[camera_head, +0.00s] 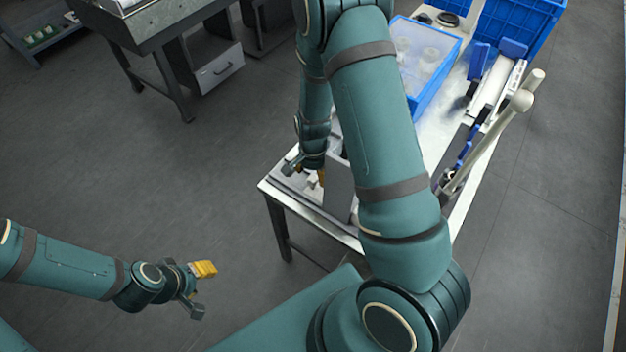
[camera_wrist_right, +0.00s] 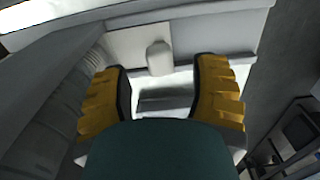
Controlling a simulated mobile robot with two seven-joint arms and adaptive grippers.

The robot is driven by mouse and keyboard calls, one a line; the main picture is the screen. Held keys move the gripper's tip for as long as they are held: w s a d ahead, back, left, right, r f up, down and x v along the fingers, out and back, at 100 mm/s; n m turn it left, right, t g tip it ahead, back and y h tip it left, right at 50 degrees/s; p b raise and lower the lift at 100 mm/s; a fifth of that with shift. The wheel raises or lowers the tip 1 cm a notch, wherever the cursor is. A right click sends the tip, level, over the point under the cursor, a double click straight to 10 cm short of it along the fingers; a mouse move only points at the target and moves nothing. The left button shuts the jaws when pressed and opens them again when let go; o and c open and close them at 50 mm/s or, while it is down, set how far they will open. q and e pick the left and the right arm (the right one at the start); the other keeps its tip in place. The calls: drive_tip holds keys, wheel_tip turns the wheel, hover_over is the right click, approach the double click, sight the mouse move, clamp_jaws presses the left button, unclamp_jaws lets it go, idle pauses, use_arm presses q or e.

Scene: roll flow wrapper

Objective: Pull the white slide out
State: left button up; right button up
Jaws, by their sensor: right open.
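In the right wrist view, the white slide (camera_wrist_right: 128,45) is a flat white plate with a rounded, pale knob (camera_wrist_right: 159,60) standing out from it. My right gripper (camera_wrist_right: 160,92) is open, its yellow-padded fingers apart on either side of the line to the knob and not closed on it. In the head view my right gripper (camera_head: 306,171) is at the near left end of the bench, beside a grey machine housing (camera_head: 339,186); my own arm hides much of this area. My left gripper (camera_head: 201,288) is open and empty over the floor at lower left.
The long bench (camera_head: 318,222) carries a blue tray (camera_head: 431,91) of clear items and a pale rail (camera_head: 487,143) along its right side. A blue crate (camera_head: 520,28) stands at the far end.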

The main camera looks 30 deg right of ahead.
drive_tip(key=shift+f, duration=1.4)
clamp_jaws()
